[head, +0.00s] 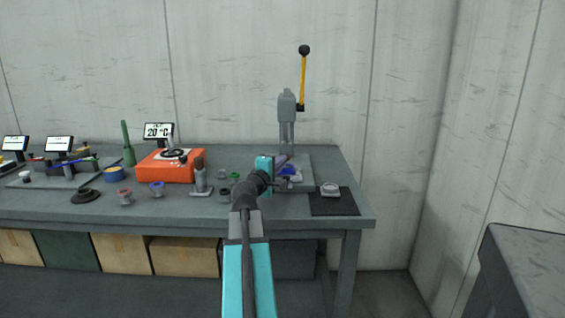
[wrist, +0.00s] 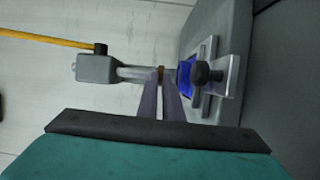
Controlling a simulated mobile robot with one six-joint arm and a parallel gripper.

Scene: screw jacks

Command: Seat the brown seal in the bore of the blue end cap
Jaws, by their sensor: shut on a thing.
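The blue end cap (wrist: 185,76) sits in the grey fixture (wrist: 222,75) on the base of a lever press. It also shows in the head view (head: 286,171), partly behind my arm. My gripper (wrist: 161,84) is shut on the brown seal (wrist: 161,72). In the wrist view the seal is a small brown patch at the fingertips, between the press ram (wrist: 133,72) and the end cap. A narrow gap seems to show between seal and cap. The cap's bore is not visible, so I cannot tell how well they line up.
The press head (head: 287,106) with its yellow lever (head: 302,80) raised stands over the fixture. A dark knob (wrist: 203,72) is beside the cap. A black mat (head: 335,207) holding a light round part (head: 329,190) is at right. An orange heater (head: 165,167) and several small parts are at left.

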